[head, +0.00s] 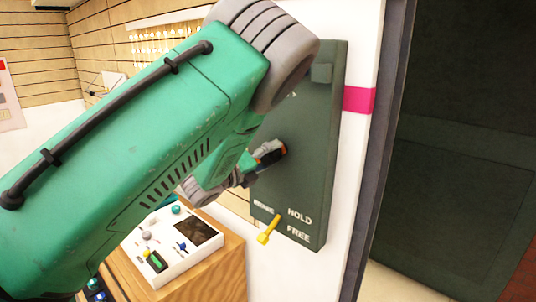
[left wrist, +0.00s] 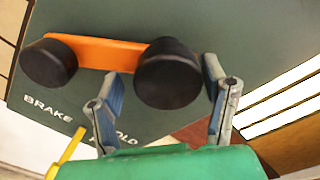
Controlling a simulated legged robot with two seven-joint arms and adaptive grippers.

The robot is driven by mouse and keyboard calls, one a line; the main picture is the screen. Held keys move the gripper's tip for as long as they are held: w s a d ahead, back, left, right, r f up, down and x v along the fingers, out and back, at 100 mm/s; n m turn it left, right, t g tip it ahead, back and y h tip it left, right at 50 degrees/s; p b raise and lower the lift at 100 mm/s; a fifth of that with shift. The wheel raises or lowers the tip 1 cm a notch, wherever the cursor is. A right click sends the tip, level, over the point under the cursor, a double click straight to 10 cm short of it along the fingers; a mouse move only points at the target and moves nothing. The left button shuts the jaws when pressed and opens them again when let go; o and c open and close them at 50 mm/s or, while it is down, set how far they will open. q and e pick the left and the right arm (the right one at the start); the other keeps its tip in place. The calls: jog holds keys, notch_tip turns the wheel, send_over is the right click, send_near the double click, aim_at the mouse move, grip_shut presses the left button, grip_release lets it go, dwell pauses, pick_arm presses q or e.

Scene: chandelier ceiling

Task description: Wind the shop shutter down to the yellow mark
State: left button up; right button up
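A dark green winch panel (head: 310,150) is on the white wall. Its orange crank arm (left wrist: 100,52) has a black hub or knob at each end, and the larger black knob (left wrist: 168,75) is nearer the camera. My left gripper (left wrist: 163,95) is open, its fingers on either side of this knob with visible gaps. In the head view the left gripper (head: 268,156) is at the panel, partly hidden by my arm. A yellow brake lever (head: 268,231) slants down-left beside the HOLD and FREE labels. My right gripper is out of view. No yellow mark shows.
A dark ribbed surface (head: 460,190), possibly the shutter, is right of the door frame (head: 383,150). A white control box (head: 172,245) stands on a wooden block (head: 222,270) below my left arm. A pink band (head: 358,101) crosses the wall.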

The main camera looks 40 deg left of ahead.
pick_arm(q)
jog(key=shift+r, duration=0.25)
jog(key=shift+s+a, duration=0.1)
jog(key=shift+s, duration=0.15)
jog(key=s, duration=1.1)
jog(key=shift+a, duration=0.45)
jog(key=shift+s+f, duration=0.1)
jog(key=shift+f, duration=0.1)
